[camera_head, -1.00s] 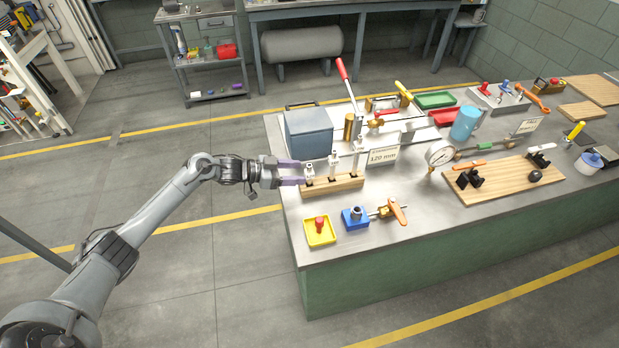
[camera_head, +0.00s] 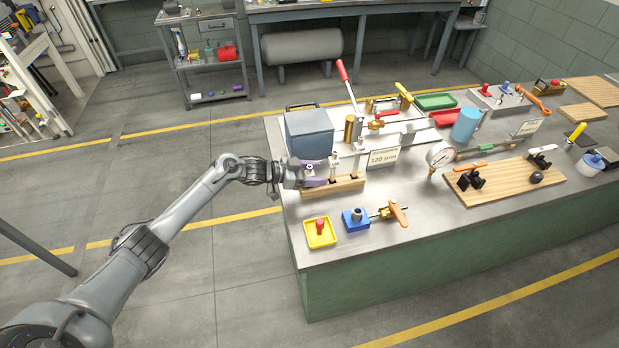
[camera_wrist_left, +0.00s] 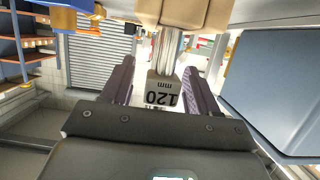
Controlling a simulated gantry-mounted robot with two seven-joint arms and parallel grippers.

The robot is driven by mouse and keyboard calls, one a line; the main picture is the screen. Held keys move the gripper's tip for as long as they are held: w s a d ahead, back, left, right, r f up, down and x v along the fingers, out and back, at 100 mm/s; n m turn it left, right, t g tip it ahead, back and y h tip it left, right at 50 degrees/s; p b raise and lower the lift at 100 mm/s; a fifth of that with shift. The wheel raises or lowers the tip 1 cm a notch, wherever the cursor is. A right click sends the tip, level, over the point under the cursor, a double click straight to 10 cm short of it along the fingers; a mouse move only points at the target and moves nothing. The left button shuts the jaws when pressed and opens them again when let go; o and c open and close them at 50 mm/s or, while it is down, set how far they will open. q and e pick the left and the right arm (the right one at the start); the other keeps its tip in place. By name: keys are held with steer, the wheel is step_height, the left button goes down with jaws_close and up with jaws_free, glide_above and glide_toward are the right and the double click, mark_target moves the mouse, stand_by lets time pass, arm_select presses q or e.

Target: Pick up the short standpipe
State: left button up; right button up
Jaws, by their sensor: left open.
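A wooden rack (camera_head: 345,187) near the left end of the bench holds three upright metal standpipes with pale heads. The leftmost, the short standpipe (camera_head: 309,171), is partly hidden by my left gripper (camera_head: 315,175). The middle standpipe (camera_head: 333,163) and right standpipe (camera_head: 357,155) rise higher. In the wrist view, which is upside down, the short standpipe (camera_wrist_left: 169,50) runs from the rack (camera_wrist_left: 185,12) to a pale block marked "120 mm" (camera_wrist_left: 163,92). The open fingers of my left gripper (camera_wrist_left: 160,80) stand either side of it, with gaps visible. My right gripper is not in view.
A blue-grey box (camera_head: 309,134) stands close behind the rack. A card reading "120 mm" (camera_head: 383,158) is behind its right end. A yellow tray (camera_head: 319,232) and a blue block (camera_head: 355,219) lie in front. A pressure gauge (camera_head: 440,155) stands to the right.

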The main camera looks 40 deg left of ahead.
arm_select(q)
steer(key=c, duration=1)
steer(key=shift+c, duration=0.2)
steer(key=shift+r, duration=0.1)
